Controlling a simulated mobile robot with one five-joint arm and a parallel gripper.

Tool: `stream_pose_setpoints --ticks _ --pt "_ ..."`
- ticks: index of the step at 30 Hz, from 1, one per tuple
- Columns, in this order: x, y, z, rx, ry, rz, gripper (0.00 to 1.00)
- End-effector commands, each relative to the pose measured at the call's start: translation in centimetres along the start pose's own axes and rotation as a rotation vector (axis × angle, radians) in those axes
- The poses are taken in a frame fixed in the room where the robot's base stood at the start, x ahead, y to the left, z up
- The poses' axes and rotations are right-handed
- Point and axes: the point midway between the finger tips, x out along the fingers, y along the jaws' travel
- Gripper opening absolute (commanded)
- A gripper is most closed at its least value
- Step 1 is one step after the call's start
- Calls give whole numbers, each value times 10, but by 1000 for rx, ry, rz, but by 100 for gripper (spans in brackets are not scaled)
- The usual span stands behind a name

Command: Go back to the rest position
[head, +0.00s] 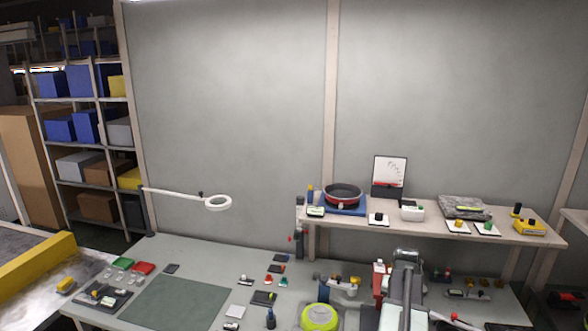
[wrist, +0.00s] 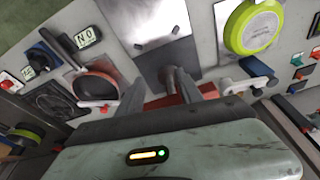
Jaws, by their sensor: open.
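My gripper (wrist: 155,77) shows in the wrist view with its two grey fingers apart and nothing held between them. A red part (wrist: 180,97) lies behind the fingers; I cannot tell what it is. In the head view my arm (head: 404,290) stands at the bench's front right, below the raised shelf, and its fingers cannot be made out. A dark round pan with a red rim (head: 342,194) sits on a blue base (head: 343,210) on the shelf, apart from my arm.
The shelf (head: 395,229) also bears small devices and a grey slab (head: 463,207). A yellow-green disc (head: 320,317) lies left of my arm; it also shows in the wrist view (wrist: 254,27). The green mat (head: 176,303) is clear.

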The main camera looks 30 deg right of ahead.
Motion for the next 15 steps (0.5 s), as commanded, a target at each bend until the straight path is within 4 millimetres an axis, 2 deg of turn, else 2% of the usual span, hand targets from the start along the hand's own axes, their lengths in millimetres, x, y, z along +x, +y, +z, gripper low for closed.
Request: stream_pose_setpoints --ticks 1,2,3,5,6,8,9,11,12,14,15 --pt "6 -41 15 -62 -13 -14 43" --pt "7 -65 24 -100 -23 -23 43" --pt "9 -98 38 -153 -35 -34 43" --pt "10 -146 62 -234 -55 -49 43" --pt "10 -176 80 -288 -68 -58 43" --pt "10 -220 110 -372 -88 -71 43" --pt "9 -248 132 -429 -101 -79 43" --pt "7 -286 168 -516 -122 -90 43" --pt "6 -310 194 -575 -134 -96 43" --pt "2 -342 235 -663 -154 -104 43" --pt "0 -361 261 -719 -166 -107 43"
